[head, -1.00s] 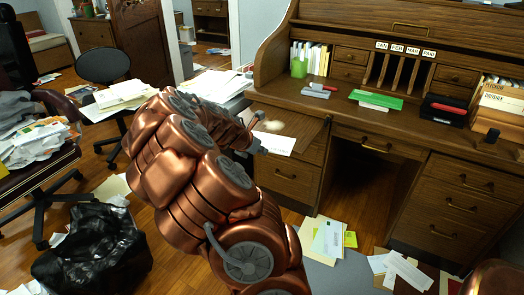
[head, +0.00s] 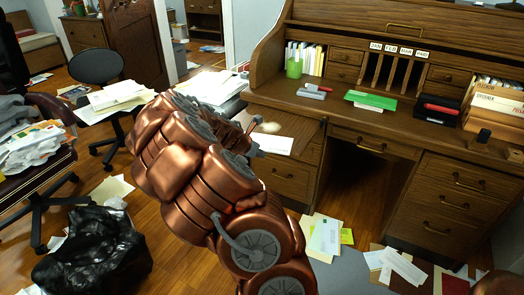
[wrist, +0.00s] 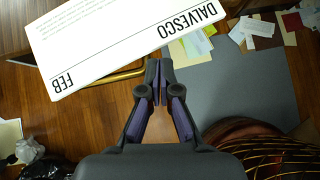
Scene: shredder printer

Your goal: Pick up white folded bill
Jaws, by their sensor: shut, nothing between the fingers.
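The white folded bill (wrist: 125,32) lies at the upper left of the wrist view, with "DALVESCO" and "FEB" printed on it. In the head view the bill (head: 272,144) rests on the pull-out board at the desk's left side. My gripper (wrist: 158,64) is shut and empty, its fingertips close to the bill's lower right edge in the wrist picture. I cannot tell their height relative to the bill. In the head view my copper arm reaches to the bill's left side and mostly hides the gripper.
A black trash bag (head: 92,250) and cluttered chair stand at left.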

